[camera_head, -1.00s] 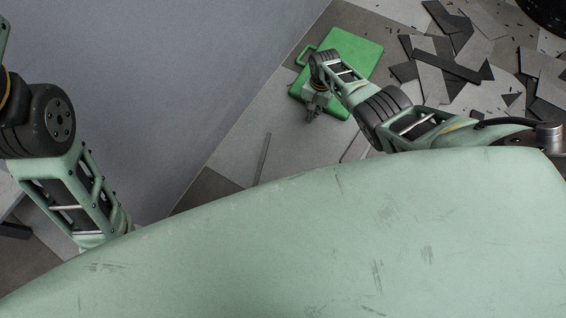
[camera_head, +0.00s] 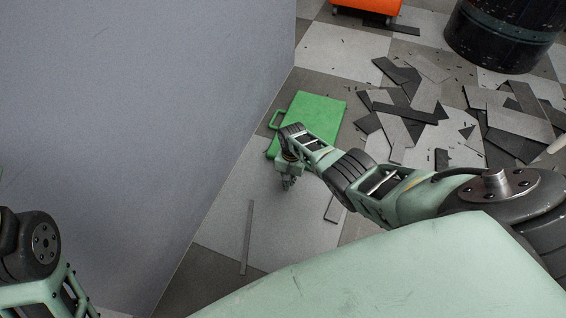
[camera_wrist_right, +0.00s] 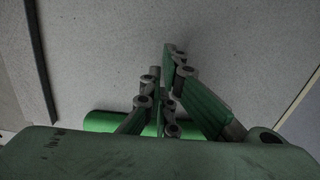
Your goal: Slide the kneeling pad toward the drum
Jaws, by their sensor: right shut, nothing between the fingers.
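The kneeling pad (camera_head: 313,112) is a flat green rectangle with a handle on its left side. It lies on the floor beside the grey wall. My right gripper (camera_head: 288,184) is at the pad's near edge, shut and empty, pointing down. In the right wrist view the fingers (camera_wrist_right: 166,75) are together over bare floor, and a green strip of the pad (camera_wrist_right: 101,122) shows behind them. I cannot tell whether the gripper touches the pad. The drum (camera_head: 505,32) is dark and stands at the top right. My left gripper is out of view.
Dark and grey broken tiles (camera_head: 415,105) lie scattered between the pad and the drum. An orange object (camera_head: 368,6) stands at the top. A grey wall (camera_head: 150,110) fills the left. A thin strip (camera_head: 247,237) lies on the near floor.

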